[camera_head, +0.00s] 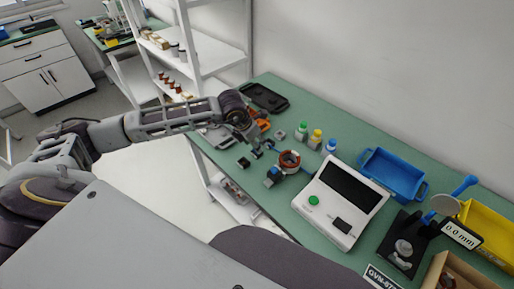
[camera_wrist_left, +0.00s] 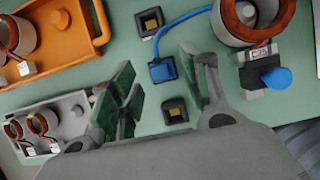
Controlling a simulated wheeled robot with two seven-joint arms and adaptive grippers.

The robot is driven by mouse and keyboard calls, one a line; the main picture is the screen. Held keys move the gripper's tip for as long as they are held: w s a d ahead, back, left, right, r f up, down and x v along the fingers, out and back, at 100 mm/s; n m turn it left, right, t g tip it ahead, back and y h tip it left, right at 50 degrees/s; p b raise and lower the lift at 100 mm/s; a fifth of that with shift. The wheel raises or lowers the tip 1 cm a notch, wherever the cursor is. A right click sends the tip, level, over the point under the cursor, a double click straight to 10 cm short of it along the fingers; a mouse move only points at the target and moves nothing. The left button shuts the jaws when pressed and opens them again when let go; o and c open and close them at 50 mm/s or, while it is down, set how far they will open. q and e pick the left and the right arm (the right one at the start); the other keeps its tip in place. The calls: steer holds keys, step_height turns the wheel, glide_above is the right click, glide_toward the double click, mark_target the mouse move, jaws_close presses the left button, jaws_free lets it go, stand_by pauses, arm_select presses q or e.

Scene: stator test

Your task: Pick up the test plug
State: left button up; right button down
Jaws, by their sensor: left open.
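The test plug appears to be the small blue block (camera_wrist_left: 162,70) on a blue cable (camera_wrist_left: 188,30) in the left wrist view. The cable runs to a copper-wound stator (camera_wrist_left: 250,14), which also shows in the head view (camera_head: 289,160). My left gripper (camera_wrist_left: 160,92) is open above the green bench, its fingers on either side of the plug in the picture, with nothing held. Whether the fingers are down at the plug's height I cannot tell. Two dark sockets with yellowish centres lie beyond (camera_wrist_left: 150,22) and nearer than (camera_wrist_left: 175,112) the plug. My right gripper is not in view.
An orange tray (camera_wrist_left: 62,48) and a grey tray (camera_wrist_left: 62,118) with stators lie left of the gripper. A blue-knobbed fixture (camera_wrist_left: 276,78) stands by the stator. The white tester (camera_head: 325,222), blue bin (camera_head: 420,187) and colour-capped bottles (camera_head: 315,137) stand farther right.

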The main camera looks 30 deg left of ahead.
arm_select(q)
steer(key=shift+x, duration=1.25)
steer(key=c, duration=0.8)
